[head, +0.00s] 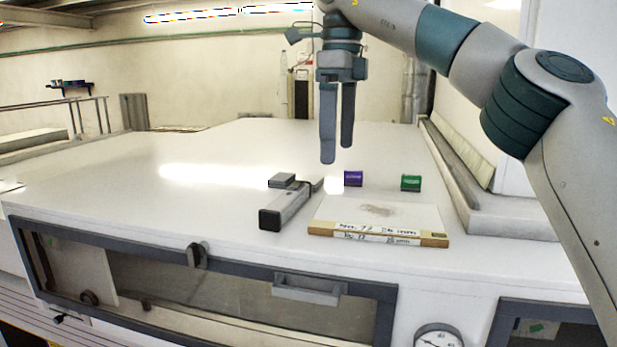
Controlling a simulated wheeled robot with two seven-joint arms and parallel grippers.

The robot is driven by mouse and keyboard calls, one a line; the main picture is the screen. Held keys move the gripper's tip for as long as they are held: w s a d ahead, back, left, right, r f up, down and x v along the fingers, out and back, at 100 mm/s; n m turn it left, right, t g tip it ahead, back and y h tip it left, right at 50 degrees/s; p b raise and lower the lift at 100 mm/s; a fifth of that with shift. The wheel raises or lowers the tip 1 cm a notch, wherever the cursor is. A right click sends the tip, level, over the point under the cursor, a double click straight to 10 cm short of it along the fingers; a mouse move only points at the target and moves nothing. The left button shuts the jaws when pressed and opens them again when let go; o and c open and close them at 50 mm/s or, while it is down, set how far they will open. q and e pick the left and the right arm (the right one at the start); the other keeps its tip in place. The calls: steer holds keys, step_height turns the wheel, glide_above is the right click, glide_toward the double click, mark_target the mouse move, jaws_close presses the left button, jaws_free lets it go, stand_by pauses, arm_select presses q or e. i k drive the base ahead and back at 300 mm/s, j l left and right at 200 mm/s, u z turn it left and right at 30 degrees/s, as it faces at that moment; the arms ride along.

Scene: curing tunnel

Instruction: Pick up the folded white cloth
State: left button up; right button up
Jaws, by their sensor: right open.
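A small bright white patch (334,185), which looks like the folded white cloth, lies on the white top between a grey tool and a purple block. Its folds cannot be made out in the glare. My right gripper (337,153) points straight down above and a little behind it in the picture, with its two fingers apart and nothing between them. The fingertips are clear of the patch. My left gripper is not in view.
The purple block (353,178) and a green block (411,183) stand to the right. A grey long-bodied tool (285,207) lies left. A labelled board (333,229) lies in front, near the edge. The white top (120,190) is clear on the left.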

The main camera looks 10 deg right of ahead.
mark_target(317, 181)
steer(key=i, duration=1.05)
